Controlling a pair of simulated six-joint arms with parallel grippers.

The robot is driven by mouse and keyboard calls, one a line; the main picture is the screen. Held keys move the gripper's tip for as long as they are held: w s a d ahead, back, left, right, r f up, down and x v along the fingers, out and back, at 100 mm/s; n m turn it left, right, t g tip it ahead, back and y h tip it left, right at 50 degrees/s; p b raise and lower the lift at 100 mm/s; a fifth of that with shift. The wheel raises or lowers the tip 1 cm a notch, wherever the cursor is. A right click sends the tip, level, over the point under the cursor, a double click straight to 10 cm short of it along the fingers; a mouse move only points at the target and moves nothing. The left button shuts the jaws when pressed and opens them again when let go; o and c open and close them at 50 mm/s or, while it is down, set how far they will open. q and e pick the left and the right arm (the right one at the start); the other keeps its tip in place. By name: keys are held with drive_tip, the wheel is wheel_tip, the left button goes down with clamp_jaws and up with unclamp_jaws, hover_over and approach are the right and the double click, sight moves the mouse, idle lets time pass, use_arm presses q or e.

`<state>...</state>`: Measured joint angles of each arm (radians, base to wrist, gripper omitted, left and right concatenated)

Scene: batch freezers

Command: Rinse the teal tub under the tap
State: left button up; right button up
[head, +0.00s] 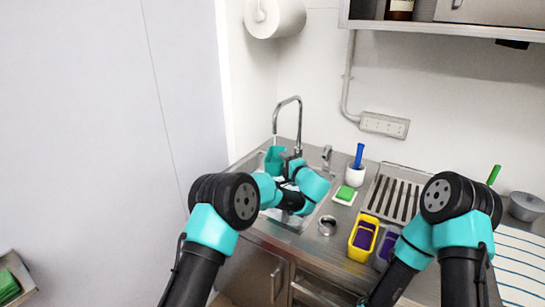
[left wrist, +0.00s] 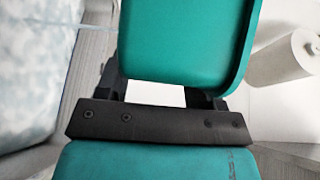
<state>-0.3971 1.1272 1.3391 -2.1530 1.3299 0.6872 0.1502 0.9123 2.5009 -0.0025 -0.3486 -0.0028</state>
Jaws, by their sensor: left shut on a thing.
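The teal tub (head: 273,160) is over the sink, just under the outlet end of the tall curved tap (head: 299,115) in the head view. My left gripper (head: 286,163) is shut on the tub from its right side. In the left wrist view, the tub (left wrist: 185,40) fills the top middle, between the dark fingers of the gripper (left wrist: 160,92). The tub's inside is hidden, and I cannot tell whether water is running. My right arm is at the lower right of the head view, but its gripper is not visible.
The sink (head: 296,222) is partly hidden by my left arm. To its right are a green sponge (head: 346,192), a white cup with a blue-handled tool (head: 355,175), a metal ring (head: 327,226), a yellow tub (head: 364,238) and a drain rack (head: 396,197). A paper roll (head: 275,17) hangs above.

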use_arm(q)
drive_tip(key=s, duration=0.3)
idle(0.4)
drive_tip(key=shift+r, duration=0.1)
idle(1.3)
drive_tip(key=s+r, duration=0.3)
drive_tip(key=s, duration=0.2)
drive_tip(key=shift+r, duration=0.4)
drive_tip(key=shift+d, duration=0.1)
idle(0.6)
